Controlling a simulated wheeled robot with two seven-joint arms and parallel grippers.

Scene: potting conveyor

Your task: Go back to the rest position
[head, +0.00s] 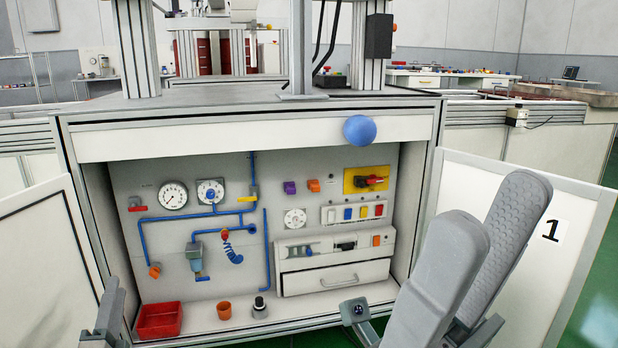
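My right gripper (488,208) is large and close in the lower right. Its two long grey fingers point up and stand apart, with nothing seen between them. The dotted inner face of the farther finger shows. It is in front of the open right cabinet door (578,215); contact cannot be told. A small grey part of my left gripper (108,318) shows at the lower left edge, in front of the cabinet's left side. Most of it is cut off, so its opening cannot be told.
An open cabinet holds a panel with gauges (173,196), blue pipes (180,220), a red switch (371,180) and a drawer (335,278). A red bin (159,320) and orange cup (224,310) stand on its floor. A blue ball (359,130) shows at its top edge. The left door (40,265) is open.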

